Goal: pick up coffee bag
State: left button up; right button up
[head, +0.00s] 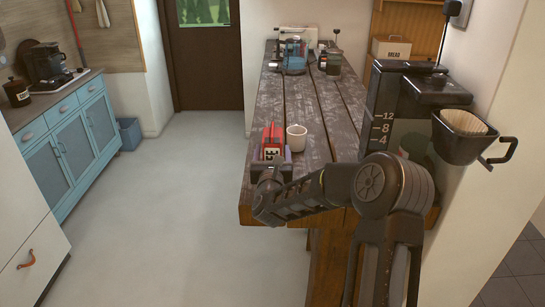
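A small red bag with a pale label (273,141), which looks like the coffee bag, stands upright near the front left of the wooden table (318,147). Its lower part is hidden by a dark, purplish low box or holder (287,166) and by my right arm. My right arm comes in from the lower right and reaches left across the table's front edge. Its end, with my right gripper (268,178), is just in front of the bag. The fingers are too small and dark to tell whether they are open or touch anything. My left gripper is out of view.
A cream mug (296,137) stands right beside the bag. A large coffee maker (405,110) with a filter basket (464,135) stands at the right. Jars and a blue rack (293,58) are at the table's far end. The floor to the left is clear.

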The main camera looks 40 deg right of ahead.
aim_at(272, 134)
jog(key=c, duration=1.4)
jog(key=shift+r, duration=0.1)
notch_tip(272, 134, up, 10)
jog(key=shift+f+b, duration=0.1)
jog(key=shift+b, duration=1.15)
